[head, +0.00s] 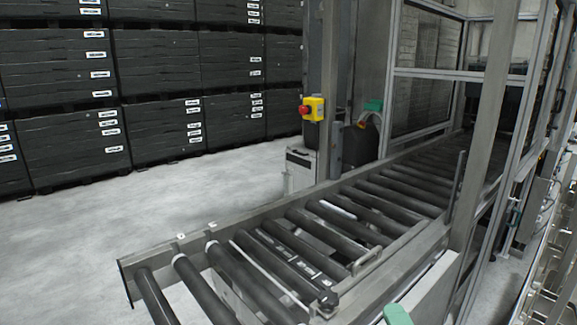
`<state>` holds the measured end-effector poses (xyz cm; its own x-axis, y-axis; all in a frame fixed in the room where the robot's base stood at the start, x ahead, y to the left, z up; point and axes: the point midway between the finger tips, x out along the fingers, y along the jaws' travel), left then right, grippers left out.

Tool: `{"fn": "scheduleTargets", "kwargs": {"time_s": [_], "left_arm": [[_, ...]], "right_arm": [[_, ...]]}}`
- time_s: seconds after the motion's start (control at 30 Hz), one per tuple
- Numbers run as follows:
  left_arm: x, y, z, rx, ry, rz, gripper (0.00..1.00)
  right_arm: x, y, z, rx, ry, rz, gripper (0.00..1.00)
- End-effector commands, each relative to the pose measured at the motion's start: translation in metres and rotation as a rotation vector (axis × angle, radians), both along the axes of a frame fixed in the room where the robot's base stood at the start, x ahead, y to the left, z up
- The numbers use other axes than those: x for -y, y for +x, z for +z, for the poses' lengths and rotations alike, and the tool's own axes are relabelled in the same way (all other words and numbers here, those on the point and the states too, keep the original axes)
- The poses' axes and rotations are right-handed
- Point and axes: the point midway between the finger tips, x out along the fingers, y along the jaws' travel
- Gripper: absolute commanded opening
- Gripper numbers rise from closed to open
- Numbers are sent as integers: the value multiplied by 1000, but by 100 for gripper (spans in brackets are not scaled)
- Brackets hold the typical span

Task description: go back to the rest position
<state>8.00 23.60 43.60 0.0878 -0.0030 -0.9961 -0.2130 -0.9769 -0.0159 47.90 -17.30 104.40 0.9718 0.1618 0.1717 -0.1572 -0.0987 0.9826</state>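A roller conveyor (270,215) with dark rollers in a grey metal frame runs from the lower left up to a tall framed machine at the right. No object lies clearly on its rollers. Neither of my grippers shows in the head view, so I cannot see their state or whether they hold anything.
Stacked black crates (75,95) with white labels line the back left. A yellow box with a red button (313,107) sits on a post beside the conveyor. The machine's metal frame (487,110) stands at the right. The grey floor (80,235) at the left is clear.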

Motion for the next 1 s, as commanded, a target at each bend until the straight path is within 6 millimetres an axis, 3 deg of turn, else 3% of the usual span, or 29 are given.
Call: {"fn": "scheduleTargets", "kwargs": {"time_s": [0.1, 0.2, 0.3, 0.5, 0.7, 1.0], "left_arm": [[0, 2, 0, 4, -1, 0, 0], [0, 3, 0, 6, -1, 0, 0], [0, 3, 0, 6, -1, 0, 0], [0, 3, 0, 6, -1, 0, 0], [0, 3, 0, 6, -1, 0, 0], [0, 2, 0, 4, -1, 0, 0]], "right_arm": [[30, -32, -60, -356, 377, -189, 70], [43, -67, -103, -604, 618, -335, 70], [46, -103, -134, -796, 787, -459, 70], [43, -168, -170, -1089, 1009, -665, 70], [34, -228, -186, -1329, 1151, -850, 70], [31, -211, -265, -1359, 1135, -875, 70]]}}
